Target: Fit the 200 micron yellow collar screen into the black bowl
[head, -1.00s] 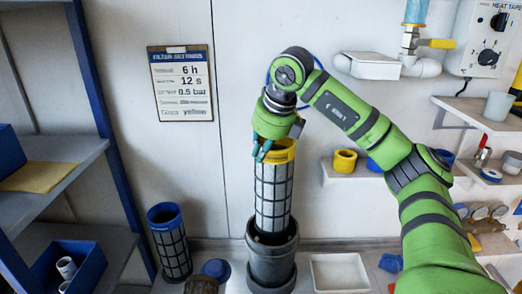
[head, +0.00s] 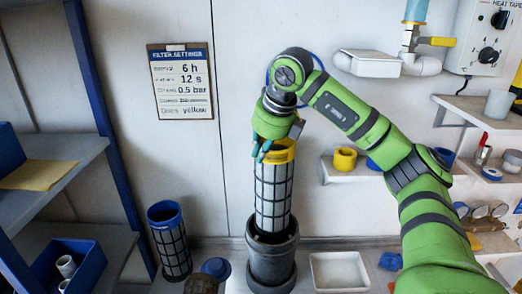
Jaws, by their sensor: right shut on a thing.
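The screen is a grey mesh cylinder (head: 273,197) with a yellow collar (head: 281,153) at its top. It stands upright with its lower end inside the mouth of the black bowl (head: 271,262); how deep it reaches is hidden by the bowl's rim. My right gripper (head: 264,150) comes down from above and is shut on the yellow collar at its left side.
A blue-collared screen (head: 170,241) stands to the left of the bowl. A white tray (head: 340,272) lies to the right. A yellow ring (head: 345,160) sits on the wall shelf. A settings board (head: 181,82) hangs on the wall. Shelving (head: 75,160) stands at left.

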